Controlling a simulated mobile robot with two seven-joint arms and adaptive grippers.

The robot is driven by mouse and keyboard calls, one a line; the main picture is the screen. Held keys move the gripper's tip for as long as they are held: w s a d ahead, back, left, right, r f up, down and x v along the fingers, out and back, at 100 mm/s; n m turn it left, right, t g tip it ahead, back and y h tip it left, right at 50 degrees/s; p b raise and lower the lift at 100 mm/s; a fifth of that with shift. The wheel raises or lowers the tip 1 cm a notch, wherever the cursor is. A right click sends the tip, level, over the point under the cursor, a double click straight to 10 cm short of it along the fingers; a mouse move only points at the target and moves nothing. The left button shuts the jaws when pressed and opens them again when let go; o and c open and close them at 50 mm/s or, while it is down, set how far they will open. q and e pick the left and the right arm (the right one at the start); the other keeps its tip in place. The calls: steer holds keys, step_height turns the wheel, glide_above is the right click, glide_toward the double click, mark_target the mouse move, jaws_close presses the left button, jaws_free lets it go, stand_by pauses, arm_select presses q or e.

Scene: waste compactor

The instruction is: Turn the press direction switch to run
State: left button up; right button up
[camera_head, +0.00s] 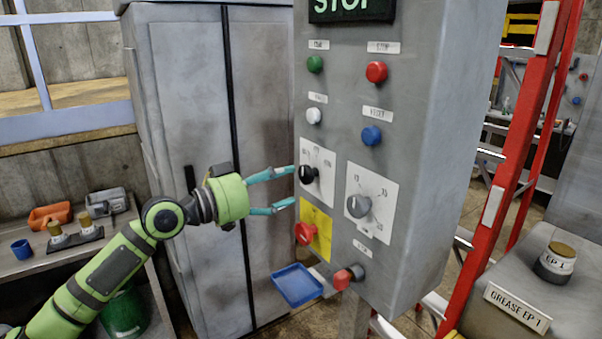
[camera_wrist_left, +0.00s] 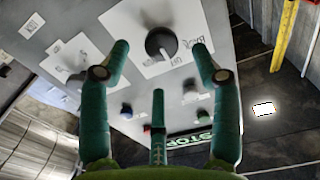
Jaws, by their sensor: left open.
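The grey control panel (camera_head: 400,120) carries a black rotary knob (camera_head: 308,174) on a white label plate at its left edge. I take this knob as the press direction switch; its lettering is too small to read surely. My left gripper (camera_head: 292,186) is open, with its fingers pointing right at the knob. In the left wrist view the knob (camera_wrist_left: 161,43) lies between the spread fingertips (camera_wrist_left: 160,48), ahead of them. I see no clear contact, and I cannot tell the exact gap. My right gripper is not in view.
A grey rotary knob (camera_head: 358,206) is right of the black one. A red knob (camera_head: 305,233) on a yellow plate sits just below. Several push buttons are above, including a white one (camera_head: 313,116). A red ladder (camera_head: 510,170) stands to the right. A blue tray (camera_head: 298,286) is below.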

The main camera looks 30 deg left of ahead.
mark_target(303, 176)
arm_select(q)
steer(key=p+x, duration=0.1)
steer(key=x, duration=0.1)
steer(key=p+x, duration=0.1)
steer(key=x, duration=0.1)
steer(key=shift+r+p, duration=0.3)
steer(key=shift+w+d+f+p, duration=0.1)
steer(key=shift+w+f+p, duration=0.1)
steer(key=shift+w, duration=0.2)
steer(key=shift+w+d+f+p, duration=0.1)
steer(key=shift+w+p, duration=0.1)
steer(key=shift+w, duration=0.15)
